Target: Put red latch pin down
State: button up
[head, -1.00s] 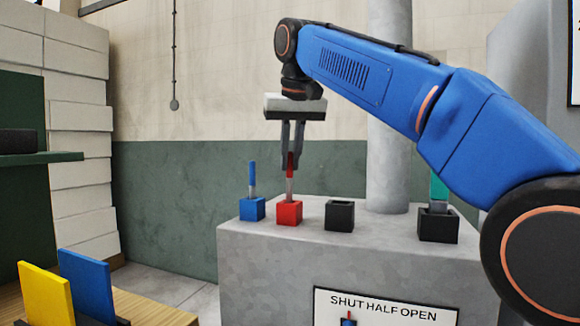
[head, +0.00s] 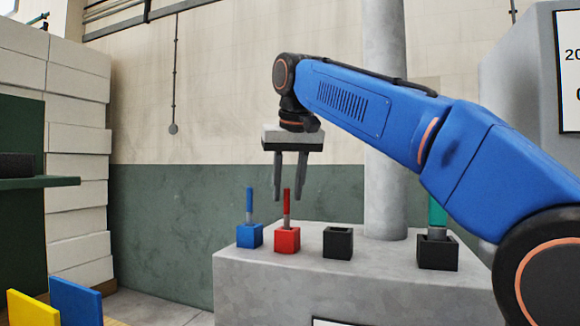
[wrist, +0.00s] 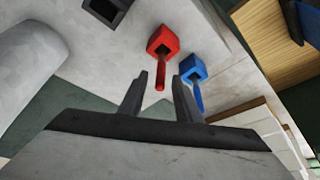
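The red latch pin (head: 286,205) stands upright in the red socket block (head: 286,239) on the grey press top. It has a red upper part and a metal lower part. My gripper (head: 288,197) hangs above and around the pin's height, with its two fingers apart and nothing between them that it grips. In the wrist view the red pin (wrist: 161,78) points from its red block (wrist: 163,42) toward the gap between my open fingers (wrist: 161,80). Contact between pin and fingers is not visible.
A blue pin (head: 249,202) stands in a blue block (head: 249,236) to the left. An empty-looking black block (head: 338,243) is to the right. A teal piece (head: 438,213) stands in another black block (head: 438,254). A grey column (head: 386,190) rises behind.

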jog(key=v, duration=1.1)
jog(key=shift+s, duration=0.15)
